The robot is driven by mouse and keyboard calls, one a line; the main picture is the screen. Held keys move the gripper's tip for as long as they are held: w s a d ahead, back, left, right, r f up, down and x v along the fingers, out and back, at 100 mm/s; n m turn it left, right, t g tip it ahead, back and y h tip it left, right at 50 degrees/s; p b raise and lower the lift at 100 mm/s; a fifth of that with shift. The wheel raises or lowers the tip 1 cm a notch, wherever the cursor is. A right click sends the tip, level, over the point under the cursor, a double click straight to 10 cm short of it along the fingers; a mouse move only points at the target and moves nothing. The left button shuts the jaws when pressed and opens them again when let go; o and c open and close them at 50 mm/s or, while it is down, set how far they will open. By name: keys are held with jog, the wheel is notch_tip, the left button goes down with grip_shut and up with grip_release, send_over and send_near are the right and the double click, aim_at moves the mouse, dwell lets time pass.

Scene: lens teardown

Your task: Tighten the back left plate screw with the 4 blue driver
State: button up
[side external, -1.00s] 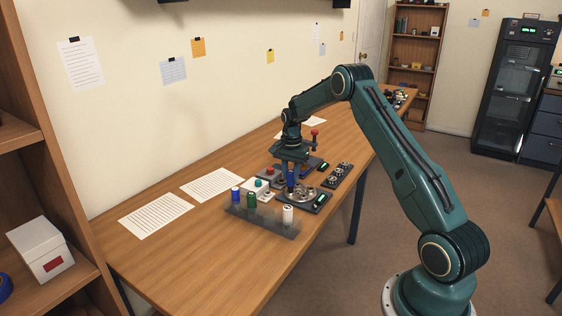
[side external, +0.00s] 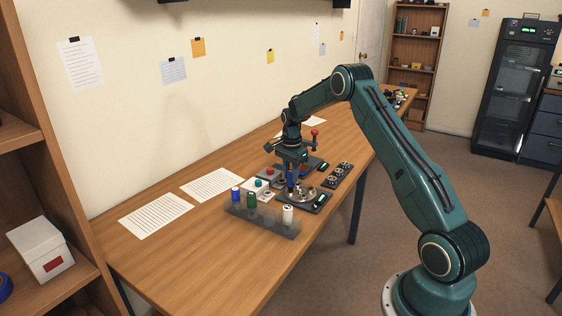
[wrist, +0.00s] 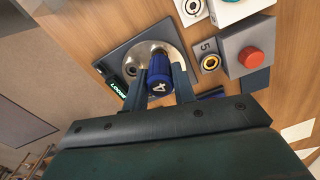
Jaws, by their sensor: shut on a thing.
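My gripper (wrist: 160,92) is shut on the blue driver (wrist: 159,71), whose cap shows a white 4 in the wrist view. In the side view my gripper (side external: 292,172) points down at the table, with the blue driver (side external: 290,187) upright below it. The driver stands over a round silver lens plate (wrist: 143,54) on a dark square base (wrist: 112,67); the plate also shows in the side view (side external: 305,194). The driver hides the plate's middle and the screw under its tip, so I cannot tell which screw it is on or whether it is seated.
A driver rack (side external: 262,222) with blue, green and white handles stands in front. A dark tray with several round parts (side external: 341,174) lies to the right. Papers (side external: 156,215) lie left.

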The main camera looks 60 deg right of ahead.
dwell(0.4)
jog(key=shift+m, duration=4.3)
jog(key=shift+r, duration=0.95)
jog(key=shift+r, duration=1.4)
